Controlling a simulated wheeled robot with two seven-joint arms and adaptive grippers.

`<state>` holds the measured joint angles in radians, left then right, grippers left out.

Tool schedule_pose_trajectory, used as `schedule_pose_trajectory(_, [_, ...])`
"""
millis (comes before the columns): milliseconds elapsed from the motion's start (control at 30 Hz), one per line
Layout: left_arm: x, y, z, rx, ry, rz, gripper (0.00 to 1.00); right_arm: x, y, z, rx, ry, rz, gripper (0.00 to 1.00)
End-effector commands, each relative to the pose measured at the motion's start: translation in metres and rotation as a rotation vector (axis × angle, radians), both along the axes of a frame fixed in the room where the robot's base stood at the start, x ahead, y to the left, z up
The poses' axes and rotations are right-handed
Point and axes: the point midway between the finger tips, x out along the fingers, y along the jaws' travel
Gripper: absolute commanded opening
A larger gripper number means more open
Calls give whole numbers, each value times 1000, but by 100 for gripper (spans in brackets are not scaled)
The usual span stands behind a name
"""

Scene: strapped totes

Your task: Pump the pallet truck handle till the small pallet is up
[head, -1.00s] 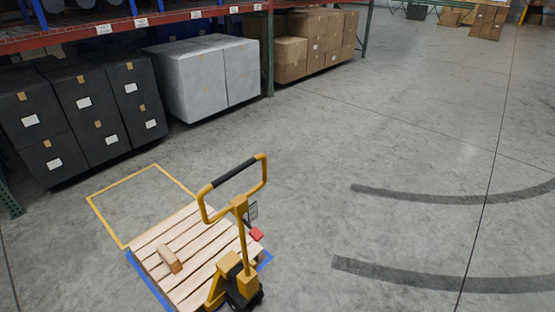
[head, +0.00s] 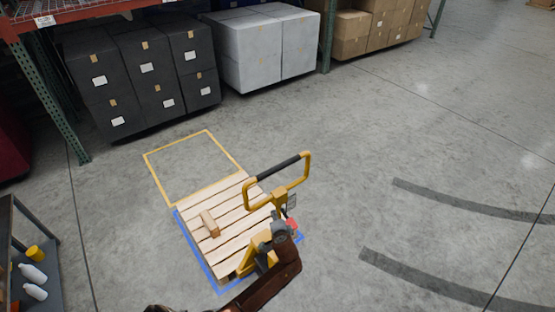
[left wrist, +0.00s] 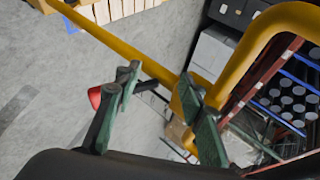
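The small pallet (head: 222,228) is pale slatted wood with a wooden block (head: 210,223) on top. It sits over a blue floor outline; I cannot tell its height off the floor. The yellow pallet truck (head: 250,262) stands at its near right side. Its looped handle (head: 305,168) has a black grip bar (head: 278,166) and stands up. My left gripper (head: 283,230) is beside the handle's shaft, below the loop. In the left wrist view, its green-padded fingers (left wrist: 160,85) are apart, with the yellow handle beyond them and nothing clearly held. My right gripper is not seen.
A yellow floor outline (head: 148,168) lies empty beyond the pallet. Black boxes (head: 145,85), white boxes (head: 265,55) and brown cartons (head: 355,35) line the rack behind. A dark cart (head: 20,240) with bottles stands at lower left. The floor on the right is clear.

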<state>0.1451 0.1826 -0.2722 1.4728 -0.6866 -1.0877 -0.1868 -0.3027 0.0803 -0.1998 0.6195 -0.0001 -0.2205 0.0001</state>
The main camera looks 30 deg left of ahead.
Motion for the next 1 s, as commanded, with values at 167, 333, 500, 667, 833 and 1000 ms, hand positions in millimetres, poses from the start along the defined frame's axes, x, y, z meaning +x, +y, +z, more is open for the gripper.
schedule_pose_trajectory(167, [32,0,158,157,-149,36,37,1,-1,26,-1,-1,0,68])
schedule_pose_trajectory(333, [44,-3,220,244,-213,52,37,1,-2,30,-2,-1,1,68])
schedule_pose_trajectory(500, [53,3,232,270,-225,56,37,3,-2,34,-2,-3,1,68])
schedule_pose_trajectory(667, [70,21,225,268,-224,56,37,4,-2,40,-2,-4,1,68])
schedule_pose_trajectory(833, [88,38,218,266,-224,56,37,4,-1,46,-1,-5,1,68])
schedule_pose_trajectory(1000, [98,47,214,264,-225,55,37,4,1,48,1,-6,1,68])
